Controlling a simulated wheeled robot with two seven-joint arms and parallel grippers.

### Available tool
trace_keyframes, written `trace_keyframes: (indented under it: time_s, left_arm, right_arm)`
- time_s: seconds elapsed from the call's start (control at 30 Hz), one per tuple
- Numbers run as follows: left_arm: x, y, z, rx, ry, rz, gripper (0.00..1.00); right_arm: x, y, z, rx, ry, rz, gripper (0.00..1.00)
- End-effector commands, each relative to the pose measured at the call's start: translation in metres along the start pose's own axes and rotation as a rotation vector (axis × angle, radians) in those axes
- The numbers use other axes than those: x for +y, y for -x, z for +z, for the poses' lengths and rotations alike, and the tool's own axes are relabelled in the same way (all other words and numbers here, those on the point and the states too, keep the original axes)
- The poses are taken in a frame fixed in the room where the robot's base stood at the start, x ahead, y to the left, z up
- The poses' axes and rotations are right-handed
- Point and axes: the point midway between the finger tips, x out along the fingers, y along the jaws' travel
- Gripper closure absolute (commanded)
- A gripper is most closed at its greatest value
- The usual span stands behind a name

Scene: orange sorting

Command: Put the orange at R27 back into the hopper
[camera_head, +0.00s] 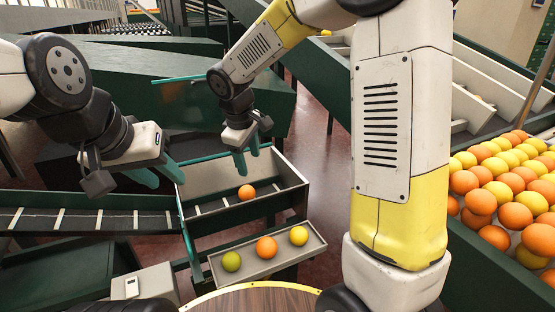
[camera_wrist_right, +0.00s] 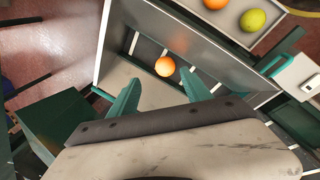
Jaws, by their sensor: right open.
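A single orange (camera_head: 246,192) lies on the slatted floor of a grey-walled box (camera_head: 290,180) at the end of the belt. My right gripper (camera_head: 247,162) is open and empty, above and behind that orange in the head view. In the right wrist view the orange (camera_wrist_right: 165,66) shows beyond and between the two teal fingertips, not touching them. My left gripper (camera_head: 168,181) is open and empty at the left, over the belt's edge. No R27 label is readable. A large green bin (camera_head: 470,272) heaped with orange and yellow fruit stands at the right; it may be the hopper.
A shallow grey tray (camera_head: 283,267) in front of the box holds a green fruit (camera_head: 231,261), an orange one (camera_head: 266,247) and a yellow one (camera_head: 298,235). A dark belt (camera_head: 70,220) with white slats comes from the left. My right arm stands between box and bin.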

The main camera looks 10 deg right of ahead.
Motion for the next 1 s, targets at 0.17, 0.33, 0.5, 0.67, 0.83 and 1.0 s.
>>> trace_keyframes:
  time_s: [0.17, 0.33, 0.5, 0.67, 0.83, 1.0]
  left_arm:
    - [0.000, 0.000, 0.000, 0.000, 0.000, 0.000, 0.64]
    - [0.000, 0.000, 0.000, 0.000, 0.000, 0.000, 0.64]
    - [0.000, 0.000, 0.000, 0.000, 0.000, 0.000, 0.64]
    - [0.000, 0.000, 0.000, 0.000, 0.000, 0.000, 0.64]
    - [0.000, 0.000, 0.000, 0.000, 0.000, 0.000, 0.64]
    - [0.000, 0.000, 0.000, 0.000, 0.000, 0.000, 0.64]
  right_arm:
    - [0.003, 0.060, 0.074, 0.071, -0.280, -0.001, 0.43]
    - [-0.016, 0.102, 0.138, 0.164, -0.557, -0.026, 0.43]
    - [-0.046, 0.128, 0.185, 0.277, -0.807, -0.065, 0.43]
    - [-0.068, 0.138, 0.207, 0.360, -0.957, -0.100, 0.43]
    - [-0.078, 0.141, 0.214, 0.394, -1.015, -0.117, 0.43]
    - [-0.078, 0.141, 0.214, 0.396, -1.018, -0.119, 0.43]
